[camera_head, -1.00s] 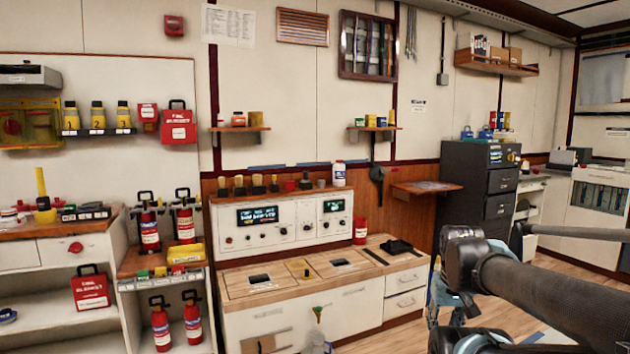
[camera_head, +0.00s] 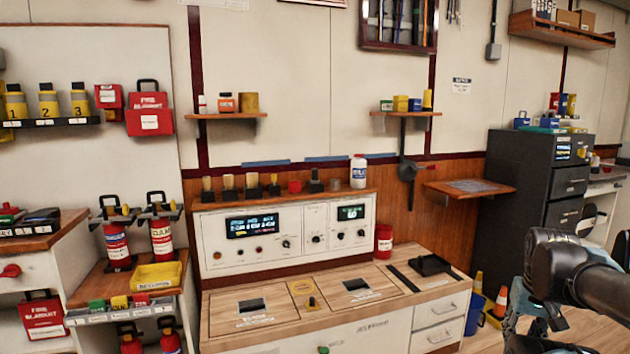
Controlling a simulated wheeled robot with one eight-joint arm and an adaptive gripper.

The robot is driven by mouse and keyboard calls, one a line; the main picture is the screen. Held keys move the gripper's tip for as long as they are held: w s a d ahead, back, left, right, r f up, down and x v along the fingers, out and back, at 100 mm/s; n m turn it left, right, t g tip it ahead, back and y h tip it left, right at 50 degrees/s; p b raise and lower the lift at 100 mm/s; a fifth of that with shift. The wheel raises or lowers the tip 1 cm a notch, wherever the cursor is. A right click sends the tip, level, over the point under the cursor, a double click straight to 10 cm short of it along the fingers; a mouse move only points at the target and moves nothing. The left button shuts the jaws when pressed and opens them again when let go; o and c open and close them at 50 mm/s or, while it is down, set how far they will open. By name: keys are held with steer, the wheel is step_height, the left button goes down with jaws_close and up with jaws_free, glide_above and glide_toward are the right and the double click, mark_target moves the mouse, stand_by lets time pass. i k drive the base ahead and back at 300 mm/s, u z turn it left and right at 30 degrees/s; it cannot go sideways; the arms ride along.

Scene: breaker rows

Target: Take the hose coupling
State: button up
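I cannot make out with certainty which thing is the hose coupling. Small candidates stand on the wall shelves: a dull yellow cylinder (camera_head: 248,102) beside an orange jar (camera_head: 226,103) on the left shelf, and a dark fitting (camera_head: 315,181) on the ledge above the control panel. My gripper (camera_head: 528,318) is at the lower right, partly cut off by the bottom edge and well apart from the shelves. Its fingers are too unclear to tell whether it is open or shut.
A wooden counter (camera_head: 235,328) with a control panel (camera_head: 275,236) stands ahead. A black filing cabinet (camera_head: 525,185) and a traffic cone (camera_head: 502,302) are at right. Fire extinguishers (camera_head: 116,245) and a yellow tray (camera_head: 158,276) are at left. Some floor shows at lower right.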

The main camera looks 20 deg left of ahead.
mark_target(314, 172)
steer(key=u, duration=0.65)
steer(key=i, duration=1.1)
steer(key=u, duration=0.75)
